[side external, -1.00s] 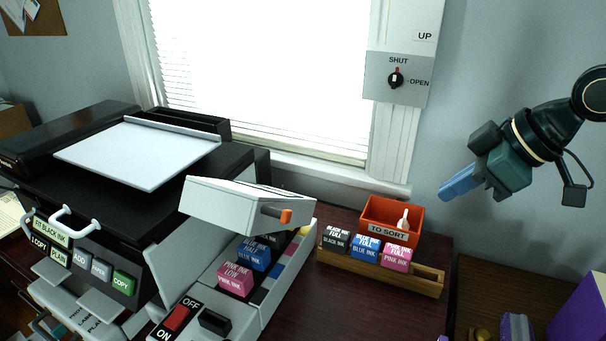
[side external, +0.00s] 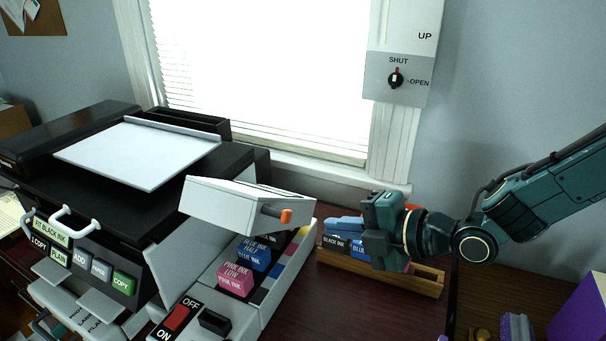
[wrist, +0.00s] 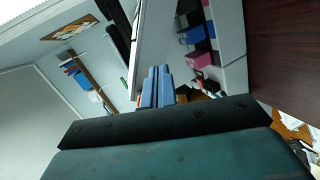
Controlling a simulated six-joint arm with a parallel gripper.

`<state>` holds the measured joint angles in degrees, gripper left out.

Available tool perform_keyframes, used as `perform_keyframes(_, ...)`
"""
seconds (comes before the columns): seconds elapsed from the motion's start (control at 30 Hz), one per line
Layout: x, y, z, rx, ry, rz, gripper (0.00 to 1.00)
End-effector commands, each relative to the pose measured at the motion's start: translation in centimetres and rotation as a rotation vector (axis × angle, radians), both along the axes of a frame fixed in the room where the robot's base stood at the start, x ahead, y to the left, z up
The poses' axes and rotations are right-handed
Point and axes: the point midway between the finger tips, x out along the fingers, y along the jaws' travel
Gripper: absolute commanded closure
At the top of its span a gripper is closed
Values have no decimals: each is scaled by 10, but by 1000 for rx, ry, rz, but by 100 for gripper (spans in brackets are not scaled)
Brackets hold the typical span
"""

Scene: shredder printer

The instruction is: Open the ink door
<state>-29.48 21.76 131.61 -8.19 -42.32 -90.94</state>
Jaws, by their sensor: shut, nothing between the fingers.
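The ink door appears to be the white, box-shaped lid (side external: 235,203) on the printer's right side, with a dark handle (side external: 275,213) tipped in orange. It sits tilted above the ink bay, and blue (side external: 254,255) and pink (side external: 236,279) ink cartridges show below it. My gripper (side external: 343,226) is to the right of the lid, apart from the handle, with its blue fingers pointing left. The fingers are shut and empty. In the wrist view the shut fingers (wrist: 157,88) point towards the printer, whose blue and pink cartridges show beyond them.
A wooden rack (side external: 428,284) with spare cartridges is beneath my gripper, which partly hides it and the red sorting box. A power switch (side external: 177,318) sits at the front of the printer. A shut/open dial (side external: 396,79) is on the wall. Dark desk shows between printer and rack.

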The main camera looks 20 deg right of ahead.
Motion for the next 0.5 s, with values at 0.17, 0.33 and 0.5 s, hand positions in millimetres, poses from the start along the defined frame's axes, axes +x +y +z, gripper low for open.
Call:
perform_keyframes(0.17, -6, 17, -17, -115, -206, 85, 100)
perform_keyframes(0.33, -15, 29, -27, -227, -413, 140, 100)
perform_keyframes(0.5, -28, 37, -37, -345, -621, 172, 100)
